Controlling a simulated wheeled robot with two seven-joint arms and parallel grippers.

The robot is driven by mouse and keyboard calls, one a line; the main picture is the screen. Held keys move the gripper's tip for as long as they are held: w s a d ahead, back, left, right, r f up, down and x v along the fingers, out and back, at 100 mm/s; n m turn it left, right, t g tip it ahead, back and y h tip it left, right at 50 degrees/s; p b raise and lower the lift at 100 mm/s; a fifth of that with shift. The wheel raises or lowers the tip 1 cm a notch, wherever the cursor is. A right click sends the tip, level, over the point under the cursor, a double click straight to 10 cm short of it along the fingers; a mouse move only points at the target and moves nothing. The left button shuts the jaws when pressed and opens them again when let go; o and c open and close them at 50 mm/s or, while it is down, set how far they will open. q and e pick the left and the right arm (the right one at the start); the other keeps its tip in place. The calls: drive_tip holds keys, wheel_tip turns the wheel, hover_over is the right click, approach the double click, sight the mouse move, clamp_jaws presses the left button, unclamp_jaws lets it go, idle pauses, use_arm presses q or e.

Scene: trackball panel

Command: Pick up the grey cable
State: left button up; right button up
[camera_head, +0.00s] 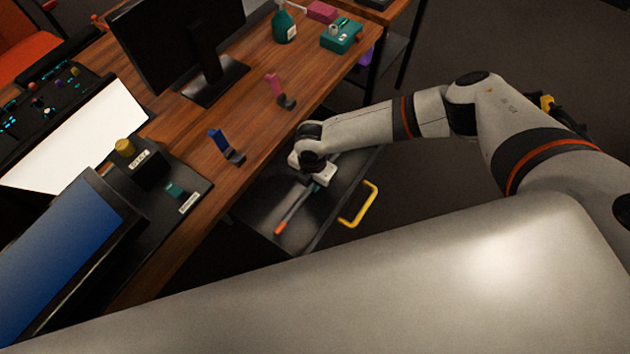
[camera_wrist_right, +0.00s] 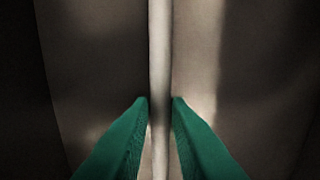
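The grey cable (camera_head: 296,209) lies along the open dark drawer (camera_head: 262,211) in the head view, with an orange end toward the front left. My right gripper (camera_head: 317,184) is down in the drawer over the cable's far part and hides some of it. In the right wrist view the cable (camera_wrist_right: 160,50) runs straight up the middle. The green fingertips (camera_wrist_right: 160,99) of my right gripper are close together, one on each side of the cable, with no clear gap to it. My left gripper is not in view.
The drawer has a yellow handle (camera_head: 359,206) and sits below the wooden desk (camera_head: 190,140). On the desk are a blue clip-like item (camera_head: 219,141), a pink one (camera_head: 274,85), a monitor (camera_head: 175,45) and a dark control box (camera_head: 150,160). A green bottle (camera_head: 284,24) stands farther back.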

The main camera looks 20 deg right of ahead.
clamp_jaws()
